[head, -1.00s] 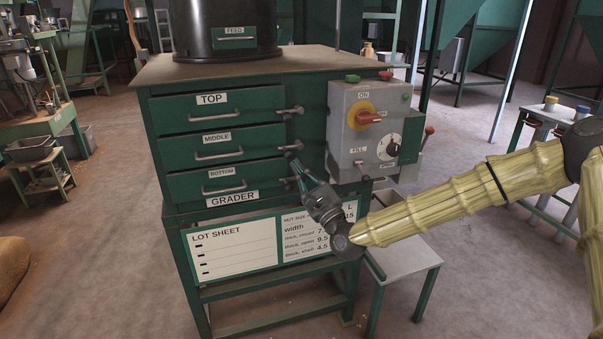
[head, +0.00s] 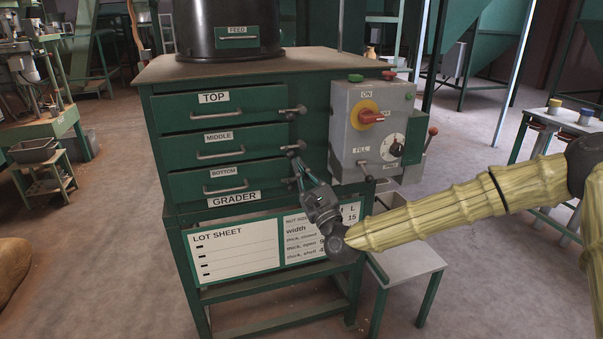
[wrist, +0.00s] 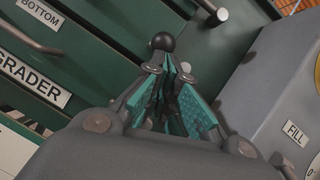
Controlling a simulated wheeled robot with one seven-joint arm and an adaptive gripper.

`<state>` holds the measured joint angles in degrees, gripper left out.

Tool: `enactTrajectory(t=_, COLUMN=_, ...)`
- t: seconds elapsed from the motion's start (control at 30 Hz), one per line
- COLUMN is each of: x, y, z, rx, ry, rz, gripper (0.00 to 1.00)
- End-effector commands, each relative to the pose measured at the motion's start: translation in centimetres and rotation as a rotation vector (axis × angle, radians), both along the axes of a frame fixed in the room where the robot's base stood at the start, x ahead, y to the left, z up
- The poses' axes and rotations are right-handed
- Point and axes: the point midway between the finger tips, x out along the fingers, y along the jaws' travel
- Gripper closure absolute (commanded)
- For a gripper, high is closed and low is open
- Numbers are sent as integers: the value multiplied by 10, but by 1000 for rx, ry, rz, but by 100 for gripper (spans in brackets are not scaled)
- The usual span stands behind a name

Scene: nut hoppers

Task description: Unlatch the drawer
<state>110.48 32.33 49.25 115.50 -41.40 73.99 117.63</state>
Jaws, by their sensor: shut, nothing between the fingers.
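The green grader cabinet (head: 238,136) has three drawers labelled TOP (head: 219,108), MIDDLE (head: 228,146) and BOTTOM (head: 212,182). All three look closed. A metal latch with a small knob (head: 292,113) sits at the right end of the top drawer. A lower latch (head: 296,147) sits near the right ends of the middle and bottom drawers; which one it serves is unclear. My gripper (head: 297,161) is shut and empty just below this lower latch. In the wrist view, a black ball knob (wrist: 163,41) is just beyond my fingertips (wrist: 168,66); contact cannot be told.
A grey control box (head: 368,130) with a red switch, a dial and a lever juts out right of the drawers, close to my arm. A lot sheet board (head: 235,255) is below. A small grey table (head: 410,264) stands under the box.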

Motion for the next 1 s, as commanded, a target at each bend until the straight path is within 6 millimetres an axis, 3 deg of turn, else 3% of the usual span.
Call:
enactTrajectory(t=0.37, x=-2, y=5, z=1, rx=130, ry=43, rz=1, gripper=100)
enactTrajectory(t=1.0, x=-6, y=17, z=22, rx=652, ry=212, rz=0, gripper=100)
